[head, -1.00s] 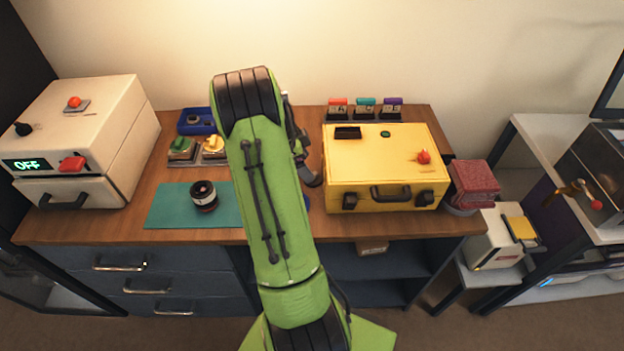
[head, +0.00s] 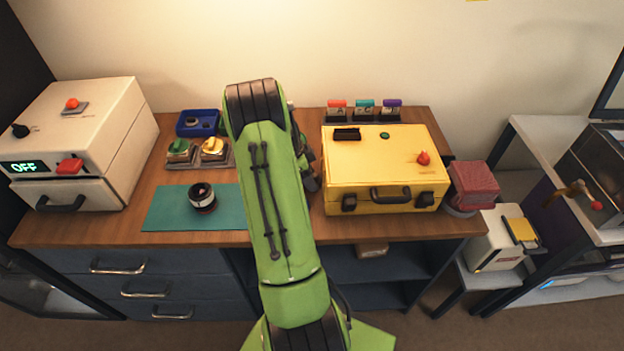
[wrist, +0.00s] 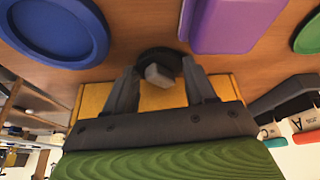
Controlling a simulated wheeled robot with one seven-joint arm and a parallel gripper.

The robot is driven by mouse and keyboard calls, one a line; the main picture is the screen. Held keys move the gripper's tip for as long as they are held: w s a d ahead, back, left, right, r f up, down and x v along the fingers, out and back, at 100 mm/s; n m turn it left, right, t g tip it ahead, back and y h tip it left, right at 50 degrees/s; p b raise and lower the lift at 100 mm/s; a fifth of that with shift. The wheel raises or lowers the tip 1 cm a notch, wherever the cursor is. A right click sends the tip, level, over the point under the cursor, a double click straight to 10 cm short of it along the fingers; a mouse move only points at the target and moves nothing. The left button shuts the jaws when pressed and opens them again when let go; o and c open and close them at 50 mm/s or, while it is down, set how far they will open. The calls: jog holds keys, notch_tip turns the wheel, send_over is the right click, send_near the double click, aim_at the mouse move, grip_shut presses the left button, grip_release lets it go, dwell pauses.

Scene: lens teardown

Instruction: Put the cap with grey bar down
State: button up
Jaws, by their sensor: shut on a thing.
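The cap with grey bar (wrist: 160,64) is a dark round cap with a grey block on its face, seen in the wrist view between my fingertips. My gripper (wrist: 161,80) is shut on its grey bar. The cap is over or on bare wood between a blue round dish (wrist: 50,28) and a purple tray (wrist: 228,22). I cannot tell whether it touches the wood. In the head view my green arm hides the cap and most of my gripper.
A yellow case (head: 385,170) stands right of my arm. A dark lens body (head: 202,198) sits on a teal mat (head: 160,213) at left. A green item (wrist: 309,38) is at the wrist view's right edge. Labelled blocks (head: 364,110) stand at the back.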

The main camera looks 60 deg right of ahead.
notch_tip(320, 180, up, 18)
jog(key=p, duration=0.3)
dwell(0.3)
